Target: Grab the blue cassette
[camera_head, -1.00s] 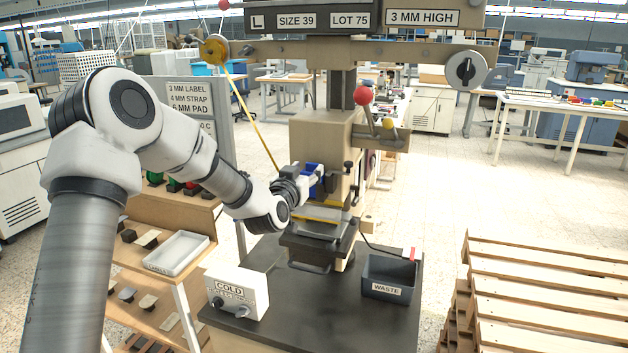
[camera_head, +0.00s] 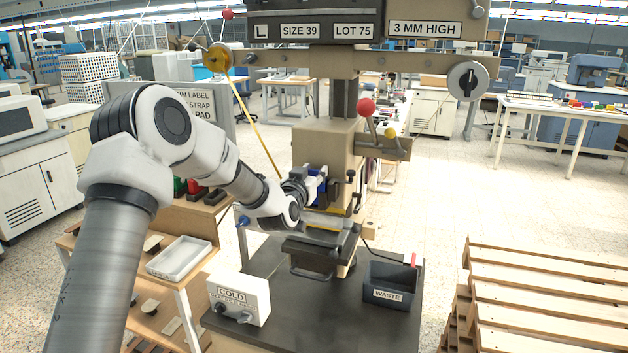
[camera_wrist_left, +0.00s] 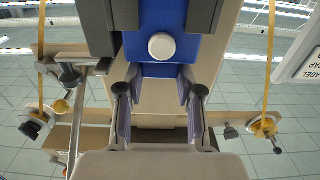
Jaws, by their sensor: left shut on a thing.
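The blue cassette (camera_head: 314,186) is at the front of the beige press head, partly hidden by my left arm. In the left wrist view the blue cassette (camera_wrist_left: 157,70) has a white round knob (camera_wrist_left: 162,46) on its face and dark grey parts on both sides. My left gripper (camera_head: 302,184) is at the cassette. In the wrist view the fingers of my left gripper (camera_wrist_left: 159,84) reach the cassette from both sides and are shut on it. My right gripper is not in view.
The press (camera_head: 326,144) stands on a dark bench (camera_head: 330,308) with a white COLD box (camera_head: 238,299) and a dark WASTE bin (camera_head: 389,285). A shelf with a white tray (camera_head: 179,258) is at left. Wooden pallets (camera_head: 545,295) are at right.

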